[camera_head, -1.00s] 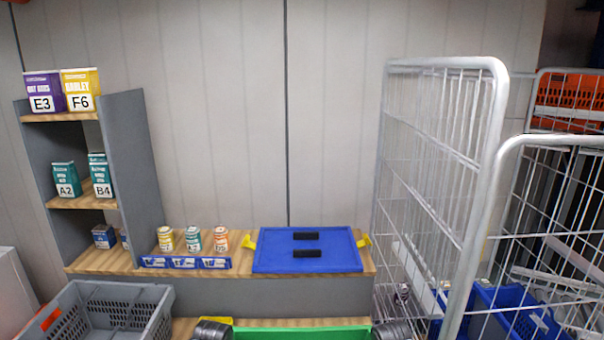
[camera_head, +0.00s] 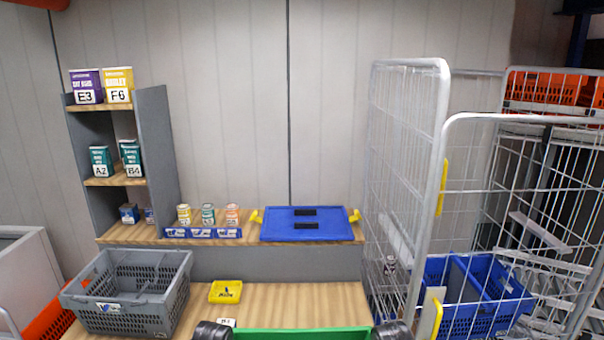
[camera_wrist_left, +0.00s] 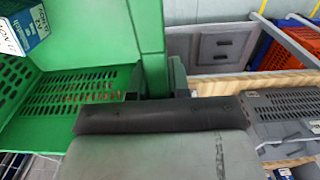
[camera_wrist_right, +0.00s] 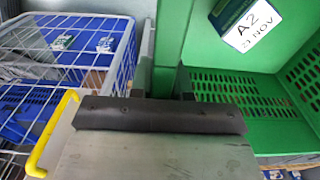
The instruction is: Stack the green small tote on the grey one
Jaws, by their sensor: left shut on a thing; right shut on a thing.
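The green tote (camera_head: 300,334) shows only as a strip at the bottom of the head view. My left gripper (camera_head: 212,332) and my right gripper (camera_head: 392,332) are at its two ends. In the left wrist view my left gripper (camera_wrist_left: 160,98) is shut on the green tote's wall (camera_wrist_left: 148,40). In the right wrist view my right gripper (camera_wrist_right: 165,92) is shut on the opposite wall (camera_wrist_right: 172,45). A labelled box (camera_wrist_right: 248,22) is inside the tote. The grey tote (camera_head: 135,315) stands on the wooden bench at the left, apart from the green tote.
The wooden bench (camera_head: 290,300) is bare in the middle, with a small yellow tray (camera_head: 226,291). A blue lid (camera_head: 305,224) and several small cans lie on the ledge behind. A wire cage (camera_head: 425,180) with blue totes (camera_head: 465,285) stands at the right. A shelf (camera_head: 155,140) stands at the left.

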